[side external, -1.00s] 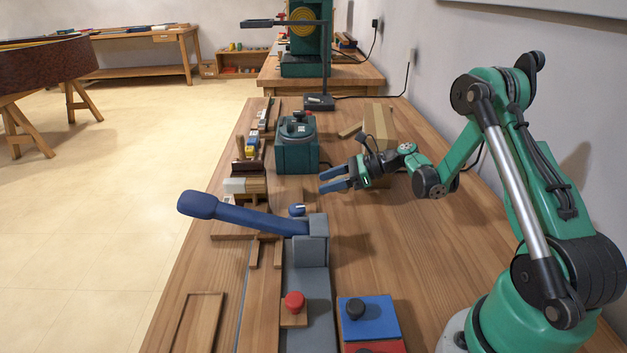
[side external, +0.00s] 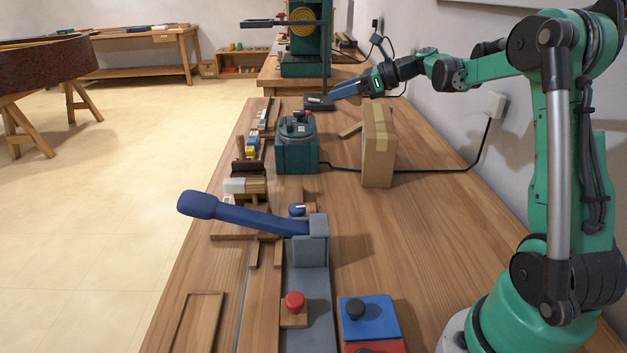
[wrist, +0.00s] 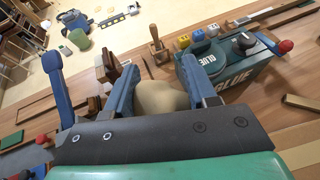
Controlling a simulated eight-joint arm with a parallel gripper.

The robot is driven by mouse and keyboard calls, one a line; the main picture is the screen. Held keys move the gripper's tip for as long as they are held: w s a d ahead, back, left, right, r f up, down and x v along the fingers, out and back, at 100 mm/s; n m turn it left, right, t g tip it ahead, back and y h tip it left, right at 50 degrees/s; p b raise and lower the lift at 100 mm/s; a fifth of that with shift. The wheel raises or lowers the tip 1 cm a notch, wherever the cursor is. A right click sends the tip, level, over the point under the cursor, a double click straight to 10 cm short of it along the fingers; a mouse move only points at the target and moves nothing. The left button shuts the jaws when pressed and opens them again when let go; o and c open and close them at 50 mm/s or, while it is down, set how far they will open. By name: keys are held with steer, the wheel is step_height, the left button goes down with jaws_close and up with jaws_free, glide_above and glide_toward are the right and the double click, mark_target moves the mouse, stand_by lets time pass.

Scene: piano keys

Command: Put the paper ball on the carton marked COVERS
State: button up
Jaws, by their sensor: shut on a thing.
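My gripper (side external: 337,93) is raised above the far part of the bench, higher than the carton and behind it, its blue fingers pointing left. In the wrist view its fingers are shut on a rounded beige thing, which looks like the paper ball (wrist: 161,98). The ball's lower part is hidden behind the gripper body, and I cannot make it out in the side view. A brown taped carton (side external: 378,150) stands upright on the bench, right of the green glue machine. No marking shows on its visible faces, so I cannot read COVERS.
The green machine marked GLUE (side external: 297,148) stands left of the carton and shows in the wrist view (wrist: 228,65). A blue lever (side external: 245,216) stands nearer. A black cable runs behind the carton to the wall. The bench in front of the carton is clear.

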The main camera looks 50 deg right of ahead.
mark_target(373, 117)
steer(key=w+d+m+t+h, duration=0.2)
steer(key=d+m+h, duration=0.35)
steer(key=d, duration=0.95)
steer(key=shift+h, duration=0.35)
steer(key=f, duration=0.7)
steer(key=shift+d+f, duration=0.15)
steer(key=shift+d, duration=0.25)
steer(key=shift+f, duration=0.1)
steer(key=o, duration=1.2)
